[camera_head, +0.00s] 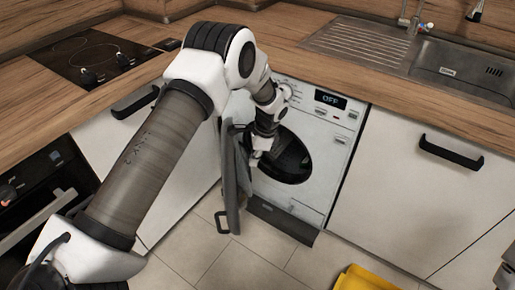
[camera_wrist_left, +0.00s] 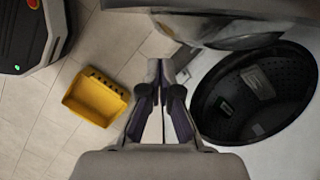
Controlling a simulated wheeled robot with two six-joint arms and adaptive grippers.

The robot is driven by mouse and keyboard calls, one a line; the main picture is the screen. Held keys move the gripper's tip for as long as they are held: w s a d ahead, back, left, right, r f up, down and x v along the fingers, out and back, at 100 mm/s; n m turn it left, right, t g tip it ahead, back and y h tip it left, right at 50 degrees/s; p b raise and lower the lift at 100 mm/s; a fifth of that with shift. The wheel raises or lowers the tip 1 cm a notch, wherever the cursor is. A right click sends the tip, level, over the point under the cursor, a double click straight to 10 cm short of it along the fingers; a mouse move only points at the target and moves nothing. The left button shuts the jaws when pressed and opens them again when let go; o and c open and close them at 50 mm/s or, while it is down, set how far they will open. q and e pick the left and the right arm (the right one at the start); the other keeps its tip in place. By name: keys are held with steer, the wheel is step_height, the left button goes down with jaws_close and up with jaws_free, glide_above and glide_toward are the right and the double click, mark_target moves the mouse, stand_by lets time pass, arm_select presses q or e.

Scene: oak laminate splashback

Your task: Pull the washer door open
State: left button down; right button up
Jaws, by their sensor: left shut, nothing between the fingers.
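The washer (camera_head: 325,138) is white, with a lit display reading OFF and a dark round drum opening. Its door (camera_head: 234,185) is a grey panel seen nearly edge-on, swung well out on the left of the opening, with a dark handle (camera_head: 222,222) low on its outer side. In the left wrist view the open drum (camera_wrist_left: 240,100) shows at right, and the door's rounded inner side (camera_wrist_left: 215,33) at the top. My left gripper (camera_head: 258,160) is between the door and the washer front, shut and empty; its fingertips also show in the wrist view (camera_wrist_left: 160,75). My right gripper is not seen.
A yellow bin (camera_head: 362,280) stands on the tiled floor, also in the wrist view (camera_wrist_left: 95,98). White cabinets (camera_head: 425,190) flank the washer under the wooden worktop (camera_head: 290,45). The sink (camera_head: 460,72) is at right and the hob (camera_head: 95,55) at left.

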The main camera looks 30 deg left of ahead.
arm_select(q)
steer(key=shift+s+a+f, duration=0.35)
steer(key=shift+s+a, duration=0.3)
steer(key=shift+a, duration=0.25)
steer(key=shift+s+a+f, duration=0.3)
steer(key=shift+s+a, duration=0.35)
steer(key=shift+a, duration=0.2)
steer(key=s+a+m+p, duration=0.3)
steer(key=s+a+p, duration=0.1)
steer(key=a, duration=0.4)
steer(key=s+a+m+t+p, duration=0.1)
steer(key=s+a+p, duration=0.3)
steer(key=a, duration=0.4)
steer(key=shift+m+y+p, duration=0.3)
steer(key=shift+m+p, duration=0.1)
steer(key=shift+m, duration=0.5)
steer(key=shift+d, duration=0.1)
steer(key=d+r, duration=0.6)
steer(key=r, duration=0.3)
steer(key=shift+w+d+r+p, duration=0.2)
steer(key=shift+w+r+p, duration=0.1)
steer(key=shift+w+r, duration=0.1)
